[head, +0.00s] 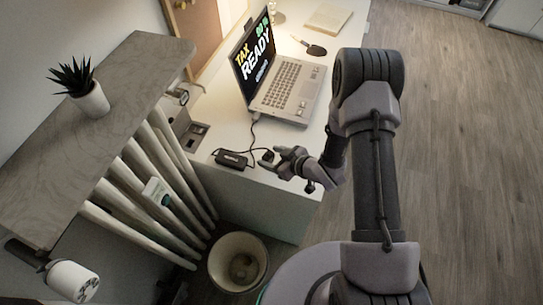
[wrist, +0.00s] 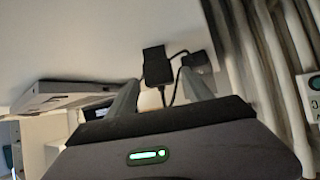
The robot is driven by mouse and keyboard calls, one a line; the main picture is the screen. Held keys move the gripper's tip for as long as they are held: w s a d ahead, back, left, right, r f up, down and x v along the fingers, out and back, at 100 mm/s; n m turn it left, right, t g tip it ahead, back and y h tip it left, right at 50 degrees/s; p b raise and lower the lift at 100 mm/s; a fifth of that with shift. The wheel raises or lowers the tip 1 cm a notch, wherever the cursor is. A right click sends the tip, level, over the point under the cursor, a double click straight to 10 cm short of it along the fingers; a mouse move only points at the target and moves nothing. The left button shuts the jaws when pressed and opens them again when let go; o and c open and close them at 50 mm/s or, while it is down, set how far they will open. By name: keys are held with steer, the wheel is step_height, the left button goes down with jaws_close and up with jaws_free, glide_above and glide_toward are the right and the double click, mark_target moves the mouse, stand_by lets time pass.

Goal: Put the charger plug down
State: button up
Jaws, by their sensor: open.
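The charger plug (head: 267,156) is a small dark piece on the white desk near its front edge. My gripper (head: 279,159) is open beside it, low over the desk, with its fingers close to the plug. Whether they touch it I cannot tell. The black charger brick (head: 231,158) lies just left of the plug, with a cable running up to the laptop. In the wrist view, two black pieces and cables show by the fingertips (wrist: 160,84), with a box-shaped piece (wrist: 156,66) between them. Which piece is the plug there is unclear.
The open laptop (head: 287,85) stands farther back on the desk (head: 220,110). A recessed socket panel (head: 195,135) is at the desk's left edge. White slats (head: 150,180) and a bin (head: 238,262) are below. A plant (head: 80,88) stands on the grey shelf.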

steer(key=p+v, duration=0.3)
steer(key=v, duration=0.9)
steer(key=w+d+r+m+h, duration=0.3)
steer(key=w+d+r+h, duration=0.4)
steer(key=r, duration=0.4)
steer(key=s+d+r+m+h, duration=0.1)
steer(key=s+d+r+m, duration=0.1)
steer(key=r, duration=0.4)
steer(key=s+d+r+m+h, duration=0.1)
steer(key=s+d+r+m, duration=0.2)
steer(key=r, duration=0.4)
steer(key=s+a+r+m+g+y, duration=0.1)
steer(key=s+a+r+m, duration=0.3)
steer(key=s, duration=0.5)
steer(key=s+a+r+m+g+y, duration=0.1)
steer(key=s+a+r+m+y, duration=0.1)
steer(key=s+a+r, duration=0.65)
step_height(320, 180, down, 7)
steer(key=s+d+b, duration=0.1)
steer(key=d+b, duration=0.1)
steer(key=b, duration=0.3)
steer(key=shift+d, duration=0.3)
